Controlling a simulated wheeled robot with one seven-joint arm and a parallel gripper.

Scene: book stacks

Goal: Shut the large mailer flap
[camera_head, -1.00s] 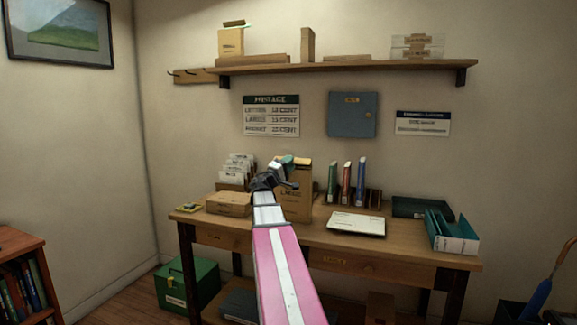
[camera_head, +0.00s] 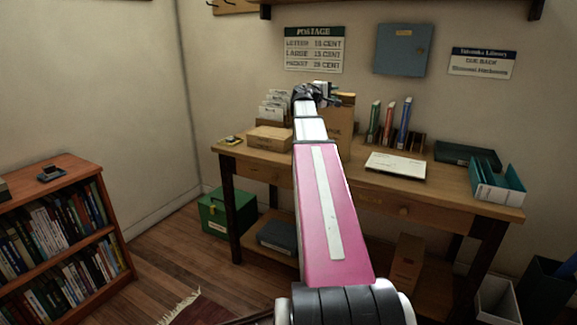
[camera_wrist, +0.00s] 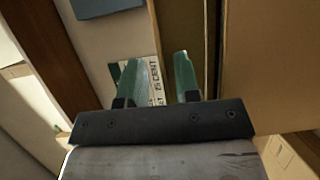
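The large mailer (camera_head: 345,120) is a brown cardboard box standing upright on the desk, partly hidden behind my arm in the head view. A lighter brown strip shows at its top; I cannot tell the flap's angle there. My gripper (camera_head: 325,93) is at the mailer's upper left. In the wrist view, my gripper (camera_wrist: 159,75) has two green fingers apart with nothing between them. A large brown cardboard face, apparently the mailer (camera_wrist: 270,70), fills the right side, close beside the right finger.
The desk (camera_head: 370,190) also holds a flat carton (camera_head: 268,139), a letter rack (camera_head: 275,106), upright binders (camera_head: 389,122), a white pad (camera_head: 396,165) and a teal file box (camera_head: 497,183). A blue wall cabinet (camera_head: 402,48) hangs behind. A bookcase (camera_head: 60,165) stands at left.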

